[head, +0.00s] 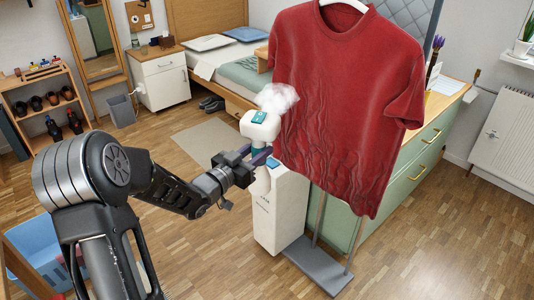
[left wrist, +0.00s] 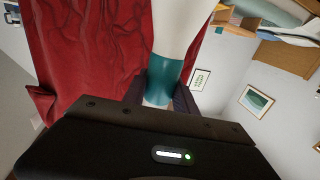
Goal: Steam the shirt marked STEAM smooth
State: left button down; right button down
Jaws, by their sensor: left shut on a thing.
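A red T-shirt (head: 345,95) hangs on a white hanger in the middle of the head view. Its lower left part is heavily wrinkled, while the upper and right parts look smoother. No STEAM mark is legible. My left gripper (head: 264,156) is shut on a white and teal handheld steamer (head: 260,126), to the left of the shirt. A white puff of steam (head: 278,97) rises at the steamer's head by the shirt's left edge. In the left wrist view the steamer's teal grip (left wrist: 163,78) sits between the fingers, with the wrinkled shirt (left wrist: 85,50) behind. My right gripper is out of view.
A white steamer base (head: 280,212) stands on the floor below the shirt, by a grey stand foot (head: 315,268). A green drawer cabinet (head: 415,165) stands behind at right. A blue bin (head: 40,255) is at lower left. Open wooden floor lies in front.

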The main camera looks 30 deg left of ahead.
pick_arm(q)
jog(key=shift+r, duration=0.1)
jog(key=shift+w+d, duration=0.35)
jog(key=shift+w, duration=0.45)
jog(key=shift+w+d, duration=0.3)
jog(key=shift+w, duration=0.45)
jog(key=shift+w+d, duration=0.35)
jog(key=shift+w, duration=0.45)
dwell(0.4)
